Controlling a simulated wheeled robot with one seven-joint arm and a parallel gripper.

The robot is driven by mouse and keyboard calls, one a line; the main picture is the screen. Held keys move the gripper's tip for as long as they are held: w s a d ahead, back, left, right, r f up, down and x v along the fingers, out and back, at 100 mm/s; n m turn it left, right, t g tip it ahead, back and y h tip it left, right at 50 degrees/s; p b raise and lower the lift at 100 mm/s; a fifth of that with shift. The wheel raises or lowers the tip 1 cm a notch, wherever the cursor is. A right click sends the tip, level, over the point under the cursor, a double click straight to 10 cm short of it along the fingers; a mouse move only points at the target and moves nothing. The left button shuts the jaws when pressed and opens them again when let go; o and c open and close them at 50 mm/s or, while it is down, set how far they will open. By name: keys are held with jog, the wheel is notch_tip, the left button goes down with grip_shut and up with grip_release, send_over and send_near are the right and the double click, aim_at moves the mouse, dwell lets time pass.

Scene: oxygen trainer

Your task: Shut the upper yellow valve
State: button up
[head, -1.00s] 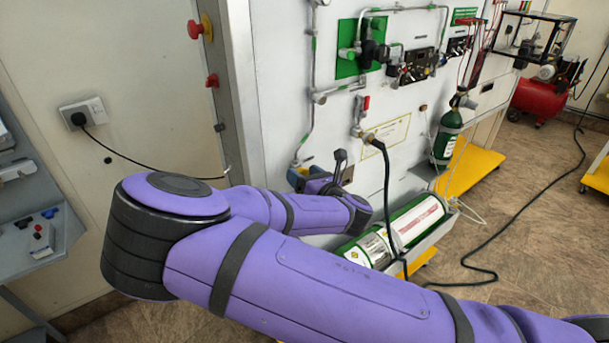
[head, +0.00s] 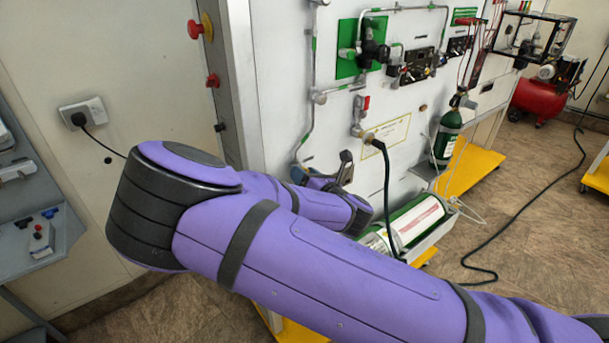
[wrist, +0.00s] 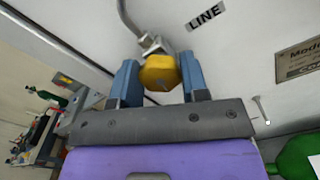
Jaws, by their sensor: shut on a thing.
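In the wrist view a yellow valve knob (wrist: 160,72) sits between the two blue fingers of my gripper (wrist: 158,82). The fingers are shut on it, one on each side. A metal fitting and a thin pipe (wrist: 128,22) join the knob from above, against the white panel. In the head view my gripper is mostly hidden behind my purple arm, at the lower end of the pipe on the panel. The yellow knob cannot be made out there. No second yellow valve can be made out in either view.
A black hose (head: 387,200) hangs from the panel just right of my wrist. A green-and-white cylinder (head: 415,222) lies in a tray below. A red-handled valve (head: 362,104) is above. A green cylinder (head: 446,137) stands farther right. The floor at right is mostly open.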

jog(key=shift+s+f+m, duration=0.1)
jog(key=shift+f+m, duration=0.05)
jog(key=shift+m, duration=8.25)
jog(key=shift+f+m, duration=0.15)
jog(key=shift+m, duration=8.25)
jog(key=o, duration=0.9)
jog(key=shift+o, duration=0.2)
